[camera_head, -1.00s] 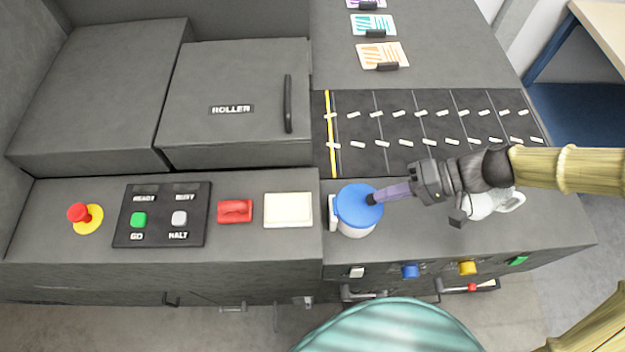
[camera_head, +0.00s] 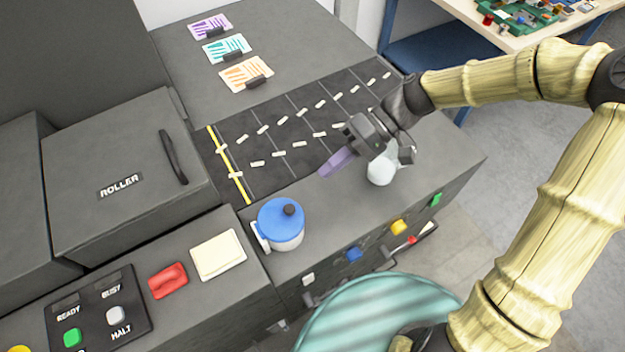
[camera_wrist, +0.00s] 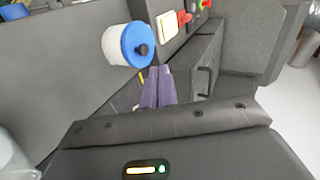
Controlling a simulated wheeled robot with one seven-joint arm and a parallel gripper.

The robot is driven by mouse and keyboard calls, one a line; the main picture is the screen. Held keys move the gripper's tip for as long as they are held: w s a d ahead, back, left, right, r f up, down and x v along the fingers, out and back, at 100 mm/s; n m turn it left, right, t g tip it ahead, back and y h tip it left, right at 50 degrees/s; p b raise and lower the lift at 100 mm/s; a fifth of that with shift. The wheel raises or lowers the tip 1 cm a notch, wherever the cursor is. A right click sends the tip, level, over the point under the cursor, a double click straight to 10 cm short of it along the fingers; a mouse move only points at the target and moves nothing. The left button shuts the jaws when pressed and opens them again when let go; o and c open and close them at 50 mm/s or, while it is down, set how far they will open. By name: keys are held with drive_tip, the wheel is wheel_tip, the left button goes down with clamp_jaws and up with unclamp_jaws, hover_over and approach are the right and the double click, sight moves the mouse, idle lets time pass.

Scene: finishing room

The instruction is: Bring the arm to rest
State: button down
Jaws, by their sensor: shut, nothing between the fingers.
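My gripper (camera_head: 326,172) is shut and empty, its purple fingers pressed together above the grey counter. In the wrist view the fingertips (camera_wrist: 158,72) point toward a white jar with a blue lid (camera_wrist: 124,46) and do not touch it. In the head view this jar (camera_head: 281,224) stands upright on the counter, left of and nearer than my gripper, its lid on with a dark knob. My arm (camera_head: 510,75) reaches in from the right.
The roller box (camera_head: 120,160), control panel (camera_head: 100,312), red handle (camera_head: 168,281) and cream pad (camera_head: 218,255) are at left. A teal rounded object (camera_head: 345,318) is in front.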

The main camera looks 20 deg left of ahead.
drive_tip(key=shift+v, duration=1.25)
drive_tip(key=shift+f, duration=0.1)
drive_tip(key=w+d+f+m+t+h, duration=0.1)
drive_tip(key=d+f+m+t+h, duration=0.25)
drive_tip(key=d, duration=0.45)
drive_tip(key=w+d+f+m+t+h, duration=0.25)
drive_tip(key=d+m+t, duration=0.2)
drive_tip(key=d, duration=0.45)
drive_tip(key=s+d+r+m+t+h, duration=0.1)
drive_tip(key=d+r+m+t, duration=0.2)
drive_tip(key=d, duration=0.6)
drive_tip(key=shift+s+t, duration=0.25)
drive_tip(key=shift+t, duration=0.45)
drive_tip(key=shift+d, duration=0.1)
